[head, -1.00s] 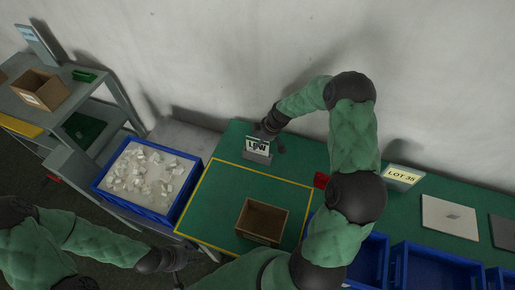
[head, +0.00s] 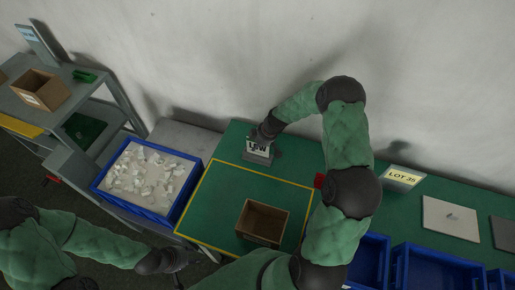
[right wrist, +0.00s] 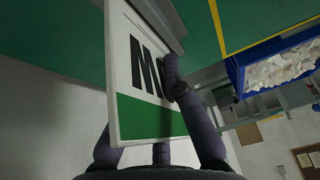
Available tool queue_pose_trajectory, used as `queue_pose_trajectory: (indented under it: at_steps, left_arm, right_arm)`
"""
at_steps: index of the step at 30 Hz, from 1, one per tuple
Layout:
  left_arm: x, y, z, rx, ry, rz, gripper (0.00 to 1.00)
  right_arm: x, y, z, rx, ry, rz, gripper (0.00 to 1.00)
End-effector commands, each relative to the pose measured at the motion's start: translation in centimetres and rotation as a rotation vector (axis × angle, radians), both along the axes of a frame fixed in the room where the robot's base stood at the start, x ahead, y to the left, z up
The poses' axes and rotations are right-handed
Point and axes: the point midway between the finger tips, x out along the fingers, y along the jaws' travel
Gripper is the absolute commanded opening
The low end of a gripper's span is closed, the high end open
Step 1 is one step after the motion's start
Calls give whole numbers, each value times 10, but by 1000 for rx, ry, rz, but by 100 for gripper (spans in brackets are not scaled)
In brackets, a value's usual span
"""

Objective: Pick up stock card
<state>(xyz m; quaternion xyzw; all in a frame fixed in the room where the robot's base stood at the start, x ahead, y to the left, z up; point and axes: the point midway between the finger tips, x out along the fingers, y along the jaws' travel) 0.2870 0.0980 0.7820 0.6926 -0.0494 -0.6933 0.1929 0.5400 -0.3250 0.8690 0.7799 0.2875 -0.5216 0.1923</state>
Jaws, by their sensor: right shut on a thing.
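The stock card (head: 258,147) is a small white card with dark letters, upright at its grey stand (head: 257,159) near the back of the green table. In the right wrist view the card (right wrist: 138,65) shows large black letters and a green band. Its far edge is at the grey stand (right wrist: 160,22); I cannot tell if it is clear of the slot. My right gripper (head: 266,134) is shut on the card, one finger in front and the other mostly hidden behind it. My left gripper (head: 178,264) hangs low at the front left, away from the card; its fingers are too small to read.
A yellow outline with an open brown box (head: 262,222) lies in front of the stand. A blue bin of white pieces (head: 106,189) is at the left, and a LOT 35 sign (head: 403,177) and blue bins (head: 437,270) are at the right. A red object (head: 319,181) sits near my right arm.

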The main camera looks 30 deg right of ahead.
Motion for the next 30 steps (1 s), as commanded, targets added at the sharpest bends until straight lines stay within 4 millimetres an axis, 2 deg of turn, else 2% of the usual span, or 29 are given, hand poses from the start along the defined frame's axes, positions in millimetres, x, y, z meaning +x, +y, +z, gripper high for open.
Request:
queue_pose_trajectory:
  at_steps: [8, 15, 19, 25, 30]
  left_arm:
    - [0, 0, 1, 0, 0, 0, 40]
    - [0, 0, 4, 0, 0, 0, 40]
    - [0, 0, 7, 0, 0, 0, 40]
    - [0, 0, 14, 0, 0, 0, 40]
    - [0, 0, 16, 0, 0, 0, 40]
  right_arm:
    - [0, 0, 7, 0, -1, 0, 0]
    - [0, 1, 36, 0, -3, 2, 0]
    - [-12, 14, 55, 0, -3, 2, 0]
    - [-34, 41, 97, -1, -5, 4, 0]
    - [-61, 72, 111, 1, -2, 5, 0]
